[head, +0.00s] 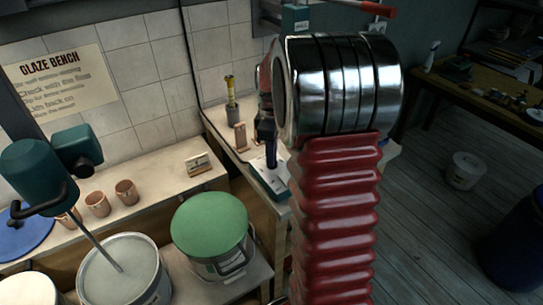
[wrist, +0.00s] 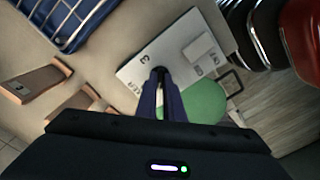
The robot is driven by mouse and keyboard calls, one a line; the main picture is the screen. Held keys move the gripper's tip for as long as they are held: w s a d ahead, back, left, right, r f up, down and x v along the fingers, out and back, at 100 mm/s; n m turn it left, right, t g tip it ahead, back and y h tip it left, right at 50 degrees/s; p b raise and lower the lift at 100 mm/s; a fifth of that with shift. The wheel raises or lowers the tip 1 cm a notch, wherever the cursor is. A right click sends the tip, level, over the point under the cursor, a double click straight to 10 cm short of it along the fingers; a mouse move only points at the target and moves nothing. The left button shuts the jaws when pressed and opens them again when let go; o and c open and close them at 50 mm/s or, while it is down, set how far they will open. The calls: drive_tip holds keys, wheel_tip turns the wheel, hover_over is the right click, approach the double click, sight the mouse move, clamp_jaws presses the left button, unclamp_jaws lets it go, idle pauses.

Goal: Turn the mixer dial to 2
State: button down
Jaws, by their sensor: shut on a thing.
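The mixer's control panel is a pale plate (head: 258,163) on a teal box at the end of the tiled bench in the head view. In the wrist view the plate (wrist: 134,72) carries a "3" near its upper edge, with smaller lettering and light rectangles around it. My gripper (head: 271,164) points down at the plate. In the wrist view its dark blue fingers (wrist: 162,78) are closed together over the plate's middle, shut on the dial. The dial is mostly hidden by the fingers, and I cannot read its setting. The teal mixer (head: 30,170) stands at the left, its shaft in a bucket.
A green-lidded bucket (head: 210,222) stands left of the panel. A yellow-topped tool (head: 231,95) and a small wooden block (head: 239,136) are behind it. A blue wire basket (wrist: 70,20) shows in the wrist view. Floor at the right is open around a white bucket (head: 465,171).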

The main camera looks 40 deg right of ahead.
drive_tip(key=m, duration=0.5)
drive_tip(key=shift+d, duration=0.15)
drive_tip(key=shift+m, duration=1.9)
drive_tip(key=c, duration=1.9)
unclamp_jaws()
drive_tip(key=shift+o, duration=0.2)
wheel_tip(320, 180, up, 14)
drive_tip(key=shift+f, duration=0.15)
